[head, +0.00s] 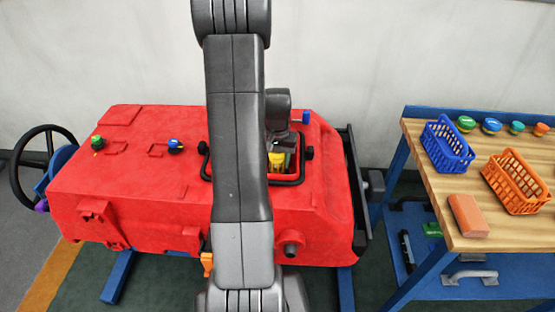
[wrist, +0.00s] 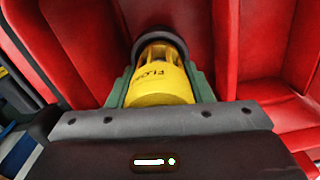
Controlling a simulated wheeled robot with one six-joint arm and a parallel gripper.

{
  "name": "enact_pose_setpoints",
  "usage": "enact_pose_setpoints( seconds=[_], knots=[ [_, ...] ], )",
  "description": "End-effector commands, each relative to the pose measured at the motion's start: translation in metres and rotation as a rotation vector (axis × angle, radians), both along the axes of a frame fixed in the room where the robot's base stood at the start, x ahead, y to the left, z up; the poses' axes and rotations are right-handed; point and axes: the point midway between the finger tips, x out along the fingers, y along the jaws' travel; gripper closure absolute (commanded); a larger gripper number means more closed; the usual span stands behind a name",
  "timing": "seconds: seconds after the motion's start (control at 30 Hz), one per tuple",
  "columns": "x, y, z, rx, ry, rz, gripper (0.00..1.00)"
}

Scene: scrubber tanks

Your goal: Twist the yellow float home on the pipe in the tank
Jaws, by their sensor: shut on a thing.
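The yellow float (wrist: 160,82) sits low inside the red tank opening, upright with dark lettering on its side. It also shows in the head view (head: 277,160), partly hidden by my arm. My gripper (wrist: 160,95) is shut on the float, with a greenish finger on each side of it. A dark round ring (wrist: 160,40) shows at the float's far end; I cannot tell how the float meets the pipe, which is hidden. The red tank (head: 150,195) fills the left and middle of the head view, and its inner walls surround the float in the wrist view.
A black bar frame (head: 290,183) runs around the tank opening, close to my gripper. A wooden bench (head: 435,165) at the right holds a blue basket (head: 447,145), an orange basket (head: 516,182), an orange block (head: 467,215) and several coloured caps. A black steering wheel (head: 17,178) stands at far left.

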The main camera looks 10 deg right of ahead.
Motion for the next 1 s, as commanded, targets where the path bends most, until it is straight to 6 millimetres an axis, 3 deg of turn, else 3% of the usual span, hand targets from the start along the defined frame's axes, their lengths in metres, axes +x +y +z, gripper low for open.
enact_pose_setpoints(
  seconds=[0.2,0.5,0.8,1.0],
  knots=[
    [0.0000,-0.0001,0.0000,0.000,0.000,-0.146,0.77],
    [0.0000,-0.0001,0.0001,0.000,0.000,-0.165,0.77],
    [0.0000,-0.0002,-0.0001,0.000,0.000,-0.370,0.77],
    [0.0000,-0.0002,0.0001,0.000,0.000,-0.383,0.77]
  ],
)
